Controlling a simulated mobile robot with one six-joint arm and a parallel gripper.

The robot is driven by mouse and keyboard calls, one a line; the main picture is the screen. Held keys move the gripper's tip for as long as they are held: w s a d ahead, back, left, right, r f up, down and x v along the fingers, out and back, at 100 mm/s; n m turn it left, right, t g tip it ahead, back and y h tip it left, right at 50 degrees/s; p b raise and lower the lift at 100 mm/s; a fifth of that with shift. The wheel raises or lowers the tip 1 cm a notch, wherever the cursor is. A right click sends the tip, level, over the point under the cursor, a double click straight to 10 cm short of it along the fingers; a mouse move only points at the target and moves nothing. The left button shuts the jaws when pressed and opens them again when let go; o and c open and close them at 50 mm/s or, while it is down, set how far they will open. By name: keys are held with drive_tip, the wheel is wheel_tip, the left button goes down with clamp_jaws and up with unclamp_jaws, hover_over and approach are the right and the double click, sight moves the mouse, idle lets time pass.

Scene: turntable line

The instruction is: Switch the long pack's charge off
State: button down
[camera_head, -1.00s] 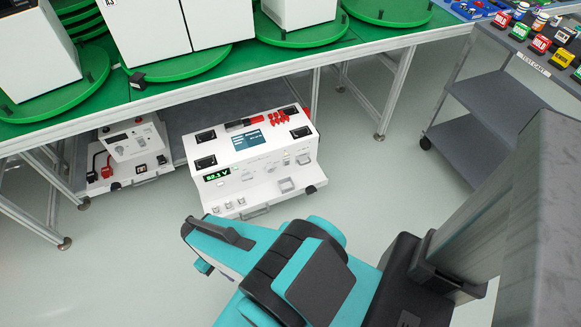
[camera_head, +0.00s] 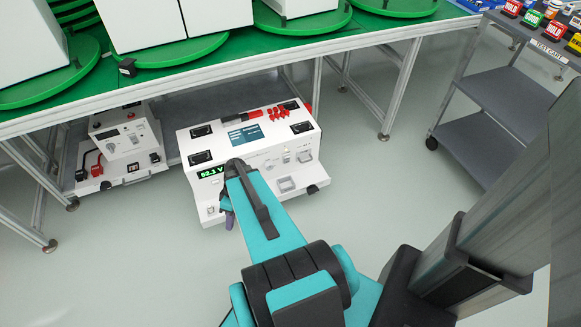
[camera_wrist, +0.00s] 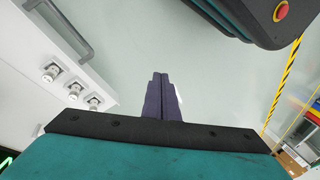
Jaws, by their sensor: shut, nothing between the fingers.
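A wide white power unit (camera_head: 220,152) with a green readout of about 92.1 V, a blue screen and red terminals stands low, partly under the bench; I cannot tell for certain if it is the long pack. My gripper (camera_head: 228,218) hangs before its front left part, and my arm hides some of the front panel. In the wrist view the gripper fingers (camera_wrist: 160,80) are shut together and empty, over bare floor. Several small switches or knobs (camera_wrist: 75,91) on the unit's lower ledge show left of the fingers, apart from them. Their settings are too small to read.
A smaller white unit (camera_head: 127,140) with red and black connectors stands to the left. The green-topped bench (camera_head: 330,42) with round green turntables overhangs both. A grey cart (camera_head: 490,140) stands at right. The floor in front is clear.

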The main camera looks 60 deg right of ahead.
drive_tip(key=d+n+t+b, duration=0.15)
drive_tip(key=d+b, duration=0.25)
drive_tip(key=d, duration=0.6)
drive_tip(key=s+d+r+n+t+h+b, duration=0.1)
drive_tip(key=s+d+t+b, duration=0.1)
drive_tip(key=d, duration=0.7)
drive_tip(key=s+d+r+n+t+h+b, duration=0.1)
drive_tip(key=s+d+b, duration=0.4)
drive_tip(key=d, duration=0.5)
drive_tip(key=s+d+r+n+t+h+b, duration=0.1)
drive_tip(key=s+d+n+t+b, duration=0.1)
drive_tip(key=s+d, duration=0.3)
drive_tip(key=d+t+b, duration=0.1)
drive_tip(key=d, duration=0.3)
drive_tip(key=shift+d+r+h, duration=0.15)
drive_tip(key=shift+r+h, duration=0.25)
drive_tip(key=b, duration=0.4)
approach(287, 160)
drive_tip(key=shift+s+a+x, duration=0.1)
drive_tip(key=shift+a+x, duration=0.05)
drive_tip(key=shift+x, duration=0.85)
drive_tip(key=shift+s+a+x, duration=0.1)
drive_tip(key=shift+a+x, duration=0.1)
drive_tip(key=shift+x, duration=0.8)
drive_tip(key=shift+a+x, duration=0.15)
drive_tip(key=shift+x, duration=0.85)
